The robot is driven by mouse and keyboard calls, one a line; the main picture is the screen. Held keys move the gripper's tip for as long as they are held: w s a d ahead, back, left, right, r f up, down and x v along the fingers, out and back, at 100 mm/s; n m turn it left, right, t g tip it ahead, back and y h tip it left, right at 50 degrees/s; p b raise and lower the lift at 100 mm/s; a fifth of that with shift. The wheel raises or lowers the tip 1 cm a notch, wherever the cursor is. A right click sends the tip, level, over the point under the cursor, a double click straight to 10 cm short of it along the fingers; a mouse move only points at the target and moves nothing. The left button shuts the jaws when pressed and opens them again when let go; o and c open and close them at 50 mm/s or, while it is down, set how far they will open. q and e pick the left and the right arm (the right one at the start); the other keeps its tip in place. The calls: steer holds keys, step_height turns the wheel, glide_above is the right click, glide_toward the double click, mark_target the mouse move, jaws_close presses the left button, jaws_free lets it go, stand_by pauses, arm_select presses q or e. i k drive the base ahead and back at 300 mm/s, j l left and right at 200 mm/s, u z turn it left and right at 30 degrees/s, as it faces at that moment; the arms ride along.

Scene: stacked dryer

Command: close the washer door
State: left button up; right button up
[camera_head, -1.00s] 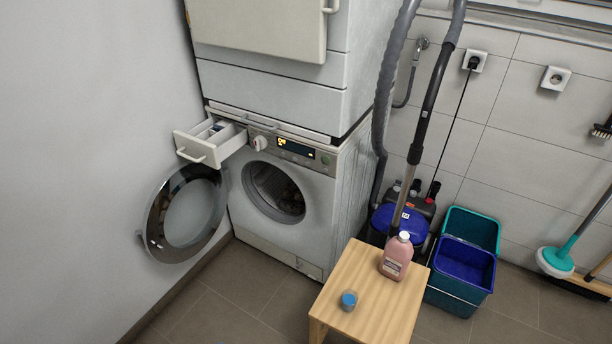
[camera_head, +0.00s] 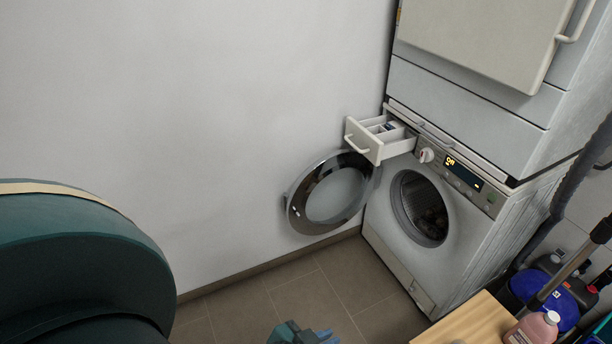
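The washer (camera_head: 392,246) stands right of centre under the dryer. Its round door (camera_head: 334,196), with a chrome ring and clear glass, is swung wide open to the left, near the wall. The drum opening (camera_head: 420,208) is uncovered, with dark contents inside. My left gripper (camera_head: 312,334) shows only in part at the bottom edge, low in front of the washer and apart from the door. Its fingers are mostly cut off, so its opening is unclear. My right gripper is not in view.
The detergent drawer (camera_head: 368,140) is pulled out above the door. The dryer (camera_head: 480,85) sits on top. A wooden stool (camera_head: 466,322) with a pink bottle (camera_head: 534,330) is at the lower right, near a vacuum hose (camera_head: 570,185). Floor (camera_head: 325,285) before the washer is clear.

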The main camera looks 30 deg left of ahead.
mark_target(295, 209)
steer(key=k+j+z, duration=0.1)
steer(key=j+z, duration=0.15)
steer(key=j, duration=1.5)
steer(key=i, duration=0.5)
